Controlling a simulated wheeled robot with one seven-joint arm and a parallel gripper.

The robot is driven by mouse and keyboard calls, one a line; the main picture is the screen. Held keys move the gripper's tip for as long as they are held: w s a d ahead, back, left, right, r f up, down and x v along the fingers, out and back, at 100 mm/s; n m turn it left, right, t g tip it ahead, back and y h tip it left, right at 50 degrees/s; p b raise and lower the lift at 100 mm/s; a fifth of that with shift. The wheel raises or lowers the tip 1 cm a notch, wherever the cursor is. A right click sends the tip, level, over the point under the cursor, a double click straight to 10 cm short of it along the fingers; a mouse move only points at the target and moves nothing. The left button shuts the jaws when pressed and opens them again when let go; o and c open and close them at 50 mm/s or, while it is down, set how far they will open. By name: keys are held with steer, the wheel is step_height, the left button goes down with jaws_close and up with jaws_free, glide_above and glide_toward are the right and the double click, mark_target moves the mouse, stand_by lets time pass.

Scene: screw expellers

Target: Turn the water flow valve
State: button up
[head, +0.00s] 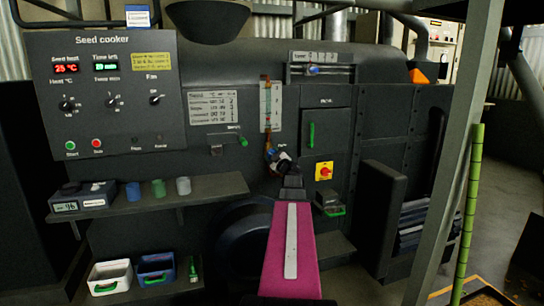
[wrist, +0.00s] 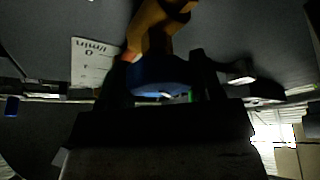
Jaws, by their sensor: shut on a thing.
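The water flow valve shows in the wrist view as a blue handle (wrist: 158,78) on a brass pipe fitting (wrist: 155,25). My gripper (wrist: 161,82) has one dark finger on each side of the blue handle and is shut on it. In the head view my gripper (head: 280,158) is at the machine front, at the lower end of the brass pipe (head: 268,150) below a gauge strip (head: 271,107). The handle itself is mostly hidden there by my gripper. The wrist picture is dark, so the exact finger contact is hard to see.
The seed cooker panel (head: 108,95) is at the left, above a shelf (head: 150,197) with cups. A red-and-yellow switch (head: 324,171) and a green-handled door (head: 325,132) are close right of my gripper. A grey post (head: 440,160) stands farther right.

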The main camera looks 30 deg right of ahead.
steer(key=o, duration=0.9)
steer(key=v, duration=1.1)
steer(key=shift+w, duration=0.1)
